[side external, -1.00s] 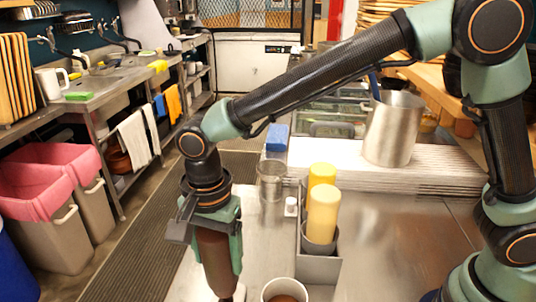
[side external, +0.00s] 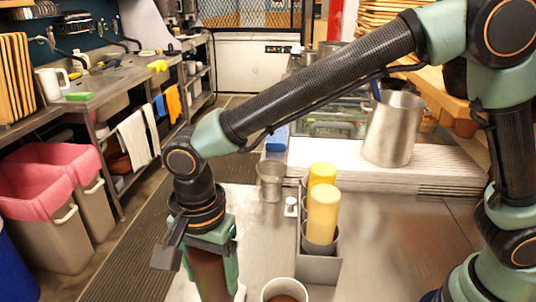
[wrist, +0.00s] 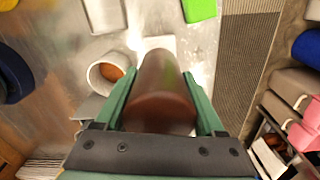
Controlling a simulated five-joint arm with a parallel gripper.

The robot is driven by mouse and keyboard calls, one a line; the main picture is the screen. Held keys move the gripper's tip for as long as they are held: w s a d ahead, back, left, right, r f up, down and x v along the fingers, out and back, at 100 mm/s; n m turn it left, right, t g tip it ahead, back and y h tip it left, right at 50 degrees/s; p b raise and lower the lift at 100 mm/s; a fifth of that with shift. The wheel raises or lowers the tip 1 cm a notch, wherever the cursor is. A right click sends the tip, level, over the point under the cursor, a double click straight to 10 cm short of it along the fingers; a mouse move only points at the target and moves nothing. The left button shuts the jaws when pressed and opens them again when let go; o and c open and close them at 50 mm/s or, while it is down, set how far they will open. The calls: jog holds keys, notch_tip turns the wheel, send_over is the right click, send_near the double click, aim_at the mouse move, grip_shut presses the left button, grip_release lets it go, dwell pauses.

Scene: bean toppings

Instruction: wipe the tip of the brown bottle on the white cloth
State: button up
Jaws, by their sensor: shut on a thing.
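The brown bottle (side external: 207,274) is upright between the green fingers of my gripper (side external: 212,262), which is shut on it. In the wrist view the bottle (wrist: 160,88) fills the space between the fingertips (wrist: 159,80). A white patch, seemingly the white cloth (wrist: 167,42), lies flat on the steel counter just past the bottle's far end. A white edge of it (side external: 240,292) also shows beside the bottle at the bottom of the side view. The bottle's tip is hidden in both views, so I cannot tell whether it touches the cloth.
A white cup with brown contents (side external: 285,291) stands close to the right of the bottle. A grey holder (side external: 318,268) with two yellow bottles (side external: 322,214) and a small metal cup (side external: 271,181) stand behind. A green item (wrist: 200,10) lies beyond the cloth.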

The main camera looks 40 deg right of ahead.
jog(key=shift+r, duration=3.05)
jog(key=shift+r, duration=0.3)
jog(key=r, duration=1.4)
jog(key=shift+w+d+r, duration=0.2)
jog(key=shift+w+d, duration=0.05)
jog(key=shift+d, duration=0.05)
jog(key=w+d+n, duration=0.3)
jog(key=d, duration=0.7)
jog(key=w+d+n, duration=0.2)
jog(key=d, duration=0.8)
jog(key=w+d+n, duration=0.3)
jog(key=d, duration=0.8)
jog(key=f, duration=0.4)
jog(key=shift+s+a+f, duration=0.2)
jog(key=shift+s+a, duration=0.05)
jog(key=shift+f, duration=0.4)
